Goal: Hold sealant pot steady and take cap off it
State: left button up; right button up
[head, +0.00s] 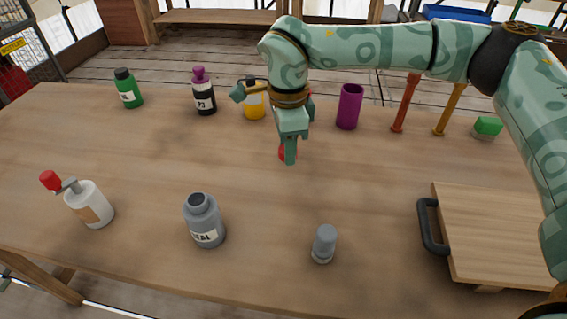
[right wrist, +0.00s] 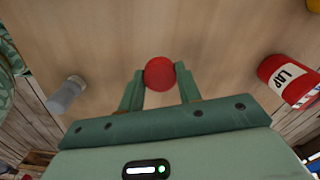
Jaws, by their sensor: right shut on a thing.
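The grey sealant pot (head: 204,222), with a partly readable label ending in "AL", stands upright at the table's front. Its neck is open, with no cap on it. A small grey cap-like piece (head: 324,243) stands apart on the table to its right; it also shows in the right wrist view (right wrist: 67,95). My right gripper (head: 289,155) points down over the middle of the table, well behind the pot. It is shut on a round red thing (right wrist: 159,73), mostly hidden behind the fingers in the head view. My left gripper is not in view.
A white pump bottle (head: 90,204) stands front left. Green (head: 129,90), black (head: 204,95) and yellow (head: 254,104) bottles and a purple cup (head: 349,106) stand behind. A wooden board with a dark handle (head: 430,227) lies right. A red-white can (right wrist: 290,80) stands near my right gripper.

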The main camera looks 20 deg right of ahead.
aim_at(288, 168)
jog(key=w+f, duration=0.1)
jog(key=w+d+f+b, duration=0.1)
jog(key=f, duration=0.1)
jog(key=shift+w+d, duration=0.1)
jog(key=f+b, duration=0.3)
jog(key=f, duration=0.1)
jog(key=shift+w+d, duration=0.25)
jog(key=shift+w, duration=0.1)
jog(key=shift+r, duration=0.2)
jog(key=shift+f, duration=0.15)
jog(key=o, duration=1.1)
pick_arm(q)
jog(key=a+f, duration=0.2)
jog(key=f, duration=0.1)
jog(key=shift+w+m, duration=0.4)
